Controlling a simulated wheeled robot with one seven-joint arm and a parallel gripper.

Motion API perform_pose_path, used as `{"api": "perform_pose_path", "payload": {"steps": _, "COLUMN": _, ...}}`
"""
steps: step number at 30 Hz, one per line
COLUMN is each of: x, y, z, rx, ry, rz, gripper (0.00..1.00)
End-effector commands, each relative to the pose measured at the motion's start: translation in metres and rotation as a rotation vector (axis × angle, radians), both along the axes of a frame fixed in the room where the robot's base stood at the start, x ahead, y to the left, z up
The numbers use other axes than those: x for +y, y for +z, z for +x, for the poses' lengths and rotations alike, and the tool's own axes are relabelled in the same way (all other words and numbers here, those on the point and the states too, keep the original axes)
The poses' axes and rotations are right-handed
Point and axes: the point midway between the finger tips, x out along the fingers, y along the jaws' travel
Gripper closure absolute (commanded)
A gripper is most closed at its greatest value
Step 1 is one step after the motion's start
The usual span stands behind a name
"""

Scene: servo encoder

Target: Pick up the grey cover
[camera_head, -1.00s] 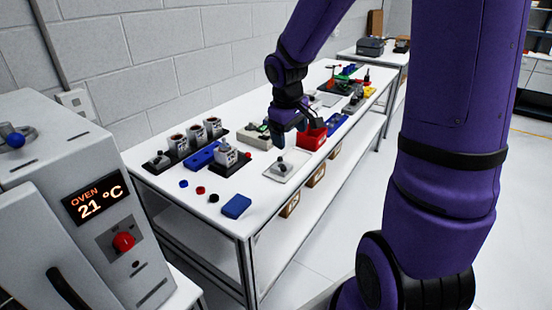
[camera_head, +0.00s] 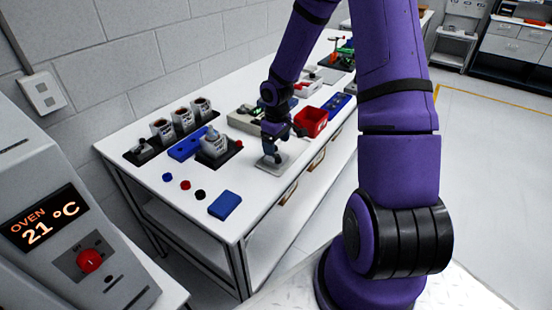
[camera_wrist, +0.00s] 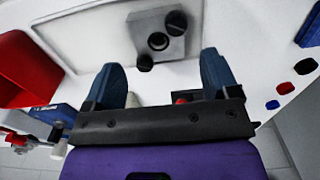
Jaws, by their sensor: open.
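A grey square piece (camera_wrist: 172,44) with a dark round centre and black knobs lies ahead of my gripper in the wrist view; it is the best fit for the grey cover. In the head view it is mostly hidden behind my gripper (camera_head: 270,160), which is over a pale grey pad (camera_head: 286,166) near the table's front edge. In the wrist view my gripper (camera_wrist: 163,75) is open, its two blue fingers apart with nothing between them. The piece lies beyond the fingertips, and I cannot tell the height gap.
A red bin (camera_head: 311,122) stands right of my gripper on the white table (camera_head: 180,210). A dark tray with a grey cup (camera_head: 214,147), a blue block (camera_head: 187,146) and small discs (camera_head: 185,185) lie left. A blue box (camera_head: 225,205) lies near the front corner.

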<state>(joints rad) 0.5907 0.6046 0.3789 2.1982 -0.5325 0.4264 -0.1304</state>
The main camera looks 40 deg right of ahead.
Motion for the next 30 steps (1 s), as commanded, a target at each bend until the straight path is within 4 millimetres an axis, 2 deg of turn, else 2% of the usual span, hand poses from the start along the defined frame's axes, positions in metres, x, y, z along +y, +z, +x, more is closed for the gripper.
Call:
{"api": "perform_pose_path", "payload": {"steps": 8, "x": 0.0, "y": -0.019, "z": 0.001, "rx": 0.001, "ry": 0.001, "rz": 0.001, "gripper": 0.19}}
{"api": "perform_pose_path", "payload": {"steps": 18, "x": -0.001, "y": -0.059, "z": 0.004, "rx": 0.001, "ry": 0.001, "rz": 0.0, "gripper": 0.19}}
{"api": "perform_pose_path", "payload": {"steps": 26, "x": -0.002, "y": -0.062, "z": 0.004, "rx": -0.001, "ry": 0.0, "rz": -0.001, "gripper": 0.19}}
{"api": "perform_pose_path", "payload": {"steps": 27, "x": -0.002, "y": -0.062, "z": 0.004, "rx": -0.001, "ry": 0.0, "rz": -0.001, "gripper": 0.21}}
{"api": "perform_pose_path", "payload": {"steps": 30, "x": -0.002, "y": -0.062, "z": 0.004, "rx": 0.0, "ry": 0.0, "rz": -0.001, "gripper": 0.44}}
